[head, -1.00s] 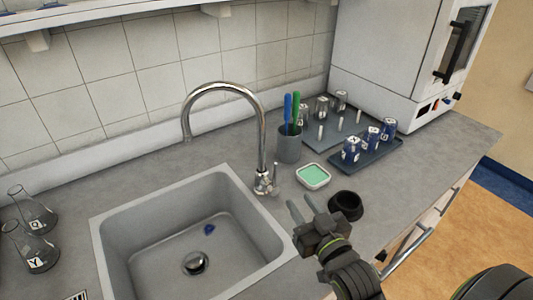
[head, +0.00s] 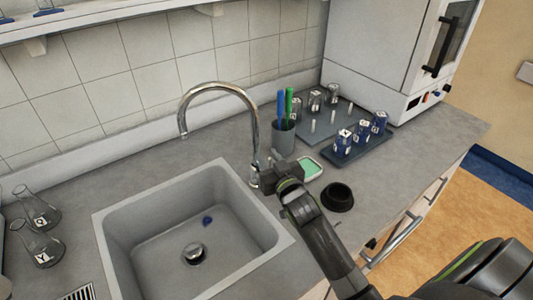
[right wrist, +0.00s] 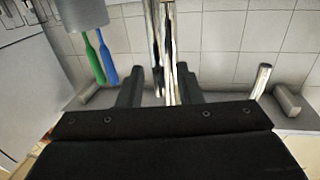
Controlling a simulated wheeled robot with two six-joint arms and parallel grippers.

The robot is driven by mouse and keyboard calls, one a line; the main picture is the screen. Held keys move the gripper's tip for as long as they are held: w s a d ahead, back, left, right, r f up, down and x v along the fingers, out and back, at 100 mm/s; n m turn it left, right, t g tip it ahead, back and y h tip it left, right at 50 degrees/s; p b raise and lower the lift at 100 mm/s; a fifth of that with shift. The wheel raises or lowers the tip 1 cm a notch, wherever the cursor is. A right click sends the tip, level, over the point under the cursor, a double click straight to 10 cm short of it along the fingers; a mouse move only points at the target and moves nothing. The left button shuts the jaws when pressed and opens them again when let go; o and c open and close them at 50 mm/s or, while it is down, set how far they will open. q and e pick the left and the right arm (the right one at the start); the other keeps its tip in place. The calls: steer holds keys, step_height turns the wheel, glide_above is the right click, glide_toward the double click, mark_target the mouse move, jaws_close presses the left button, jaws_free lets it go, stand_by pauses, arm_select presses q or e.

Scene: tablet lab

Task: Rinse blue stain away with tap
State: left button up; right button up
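The blue stain (head: 207,221) is a small dark blue patch on the floor of the grey sink (head: 150,226), just behind the drain (head: 194,253). The chrome tap (head: 256,135) stands at the sink's back right corner, its curved spout over the basin. My right gripper (head: 266,182) is at the tap's base, partly hiding its lever. In the right wrist view, which is upside down, the fingers are apart with chrome tap parts (right wrist: 167,50) between them; I cannot tell whether they touch. No water shows. My left gripper is out of view.
Right of the tap are a cup (head: 282,138) with blue and green brushes, a green sponge dish (head: 311,168), a black bowl (head: 338,197) and a tray (head: 354,152) of blue-stained glassware. Flasks (head: 40,247) stand left of the sink.

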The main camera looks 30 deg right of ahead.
steer(key=shift+w, duration=0.65)
steer(key=shift+c, duration=0.3)
jaws_close()
